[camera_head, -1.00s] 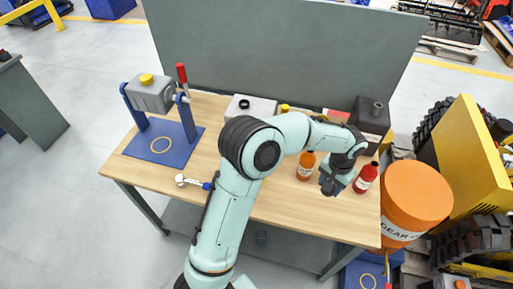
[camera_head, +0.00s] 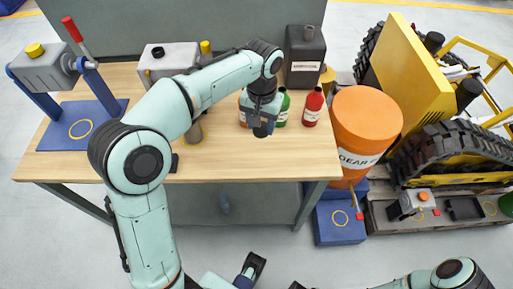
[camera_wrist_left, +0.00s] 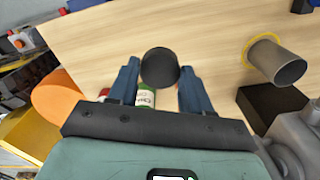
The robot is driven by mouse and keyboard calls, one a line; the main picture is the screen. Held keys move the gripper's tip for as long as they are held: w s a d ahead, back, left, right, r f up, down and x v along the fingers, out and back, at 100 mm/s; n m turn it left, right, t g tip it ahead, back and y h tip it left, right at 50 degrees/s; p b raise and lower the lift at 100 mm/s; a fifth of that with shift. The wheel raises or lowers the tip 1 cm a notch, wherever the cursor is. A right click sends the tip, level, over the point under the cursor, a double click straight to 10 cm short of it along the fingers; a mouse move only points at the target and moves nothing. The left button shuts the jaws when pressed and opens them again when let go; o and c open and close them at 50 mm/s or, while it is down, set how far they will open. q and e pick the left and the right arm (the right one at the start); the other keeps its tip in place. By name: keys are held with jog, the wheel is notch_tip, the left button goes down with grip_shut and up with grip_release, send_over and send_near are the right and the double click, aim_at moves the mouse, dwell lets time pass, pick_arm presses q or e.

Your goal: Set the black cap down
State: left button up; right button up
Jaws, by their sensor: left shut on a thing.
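The black cap (camera_wrist_left: 160,67) is held between the two fingers of my left gripper (camera_wrist_left: 158,85) in the left wrist view. In the head view my left gripper (camera_head: 263,118) points down over the wooden workbench (camera_head: 240,165), in front of the bottles, with the dark cap (camera_head: 262,132) at its tips. I cannot tell how high the cap is above the top. A grey cylinder (camera_wrist_left: 288,70) with a yellow ring around it shows at the right in the wrist view. My right gripper (camera_head: 272,275) shows only in part at the bottom edge of the head view.
An orange bottle (camera_head: 243,118), a green bottle (camera_head: 283,108) and a red bottle (camera_head: 312,107) stand close behind the left gripper. A black canister (camera_head: 304,55) stands behind them. An orange drum (camera_head: 365,120) is at the right. The bench's front right is bare.

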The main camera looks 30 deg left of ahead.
pick_arm(q)
notch_tip(320, 180, down, 13)
jog(key=shift+f+b, duration=0.2)
jog(key=shift+b, duration=0.75)
jog(key=shift+f, duration=0.15)
jog(key=o, duration=1)
notch_tip(320, 180, up, 12)
jog(key=shift+r+p, duration=0.2)
jog(key=shift+p, duration=0.8)
jog(key=shift+s+f, duration=0.1)
